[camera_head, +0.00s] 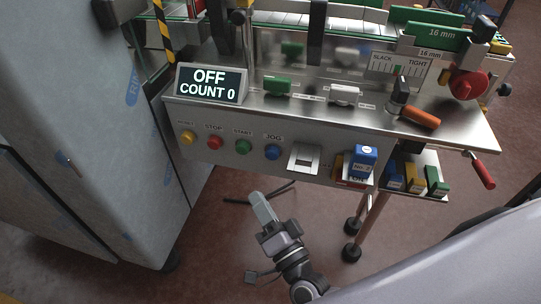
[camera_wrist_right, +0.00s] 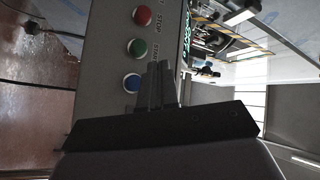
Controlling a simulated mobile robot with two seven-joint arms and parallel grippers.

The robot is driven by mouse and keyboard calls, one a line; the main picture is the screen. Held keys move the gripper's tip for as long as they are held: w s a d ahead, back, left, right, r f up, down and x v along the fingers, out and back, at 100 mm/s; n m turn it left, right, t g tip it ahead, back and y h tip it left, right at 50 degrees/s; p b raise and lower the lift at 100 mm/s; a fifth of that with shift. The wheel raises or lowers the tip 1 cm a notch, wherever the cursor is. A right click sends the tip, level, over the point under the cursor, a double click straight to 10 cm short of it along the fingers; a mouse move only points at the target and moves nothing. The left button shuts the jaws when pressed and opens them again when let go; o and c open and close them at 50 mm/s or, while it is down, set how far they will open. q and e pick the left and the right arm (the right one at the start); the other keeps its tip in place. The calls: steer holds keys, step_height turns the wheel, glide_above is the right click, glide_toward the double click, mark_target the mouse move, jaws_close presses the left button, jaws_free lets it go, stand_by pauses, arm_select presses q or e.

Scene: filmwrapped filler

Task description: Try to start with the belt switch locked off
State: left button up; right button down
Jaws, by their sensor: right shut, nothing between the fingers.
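The steel control panel carries a green START button (camera_head: 243,146), a red STOP button (camera_head: 215,142), a blue JOG button (camera_head: 272,152) and a yellow button (camera_head: 188,137). The display (camera_head: 209,86) reads OFF, COUNT 0. A blue block marked No. 2 (camera_head: 364,160) hangs at the panel's right, partly covering a red and yellow part (camera_head: 350,172), perhaps the belt switch. My right gripper (camera_head: 259,200) is shut and empty, below and apart from the buttons. The wrist view shows its fingers (camera_wrist_right: 158,85) with the green START button (camera_wrist_right: 137,48) and blue button (camera_wrist_right: 132,83) beyond. My left gripper is out of view.
A red knob (camera_head: 468,84) and an orange handle (camera_head: 421,117) sit at the machine's right. A shelf (camera_head: 409,178) holds blue, yellow and green blocks. A large grey cabinet (camera_head: 90,120) stands at left. Floor below the panel is mostly open.

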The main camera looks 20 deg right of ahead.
mark_target(272, 154)
steer(key=w+d+b, duration=0.2)
steer(key=w+d, duration=0.3)
steer(key=w, duration=0.2)
steer(key=shift+w, duration=0.15)
stand_by(0.3)
stand_by(1.4)
steer(key=shift+w, duration=0.1)
stand_by(0.4)
steer(key=shift+w+d, duration=0.2)
steer(key=shift+w, duration=0.05)
